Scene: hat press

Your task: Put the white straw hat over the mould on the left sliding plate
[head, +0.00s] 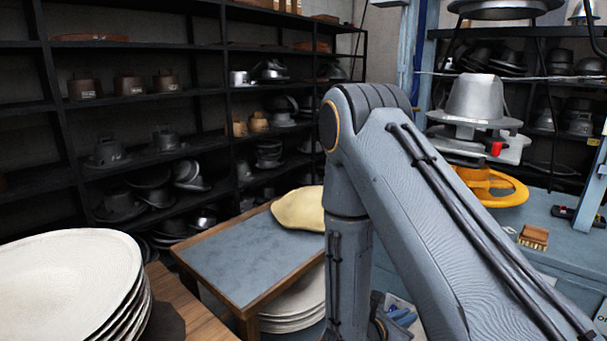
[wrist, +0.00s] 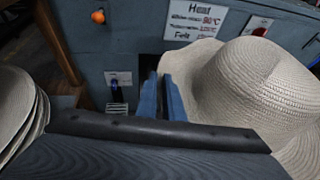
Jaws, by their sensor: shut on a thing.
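The white straw hat (wrist: 262,88) fills the right side of the wrist view, crown up. My gripper (wrist: 162,95) shows there with its two blue fingers close together, shut on the hat's brim at its left edge. In the head view my gripper and the held hat are hidden behind my arm. A silver metal mould (head: 474,98) stands at the upper right of the head view, on a pale plate (head: 510,148), with no hat over it. I cannot tell from this view whether this is the left sliding plate.
A stack of pale hats (head: 60,290) stands at lower left. A wood-edged table (head: 240,255) holds a yellowish hat (head: 300,210). The blue press front (wrist: 120,40) lies close ahead of my gripper.

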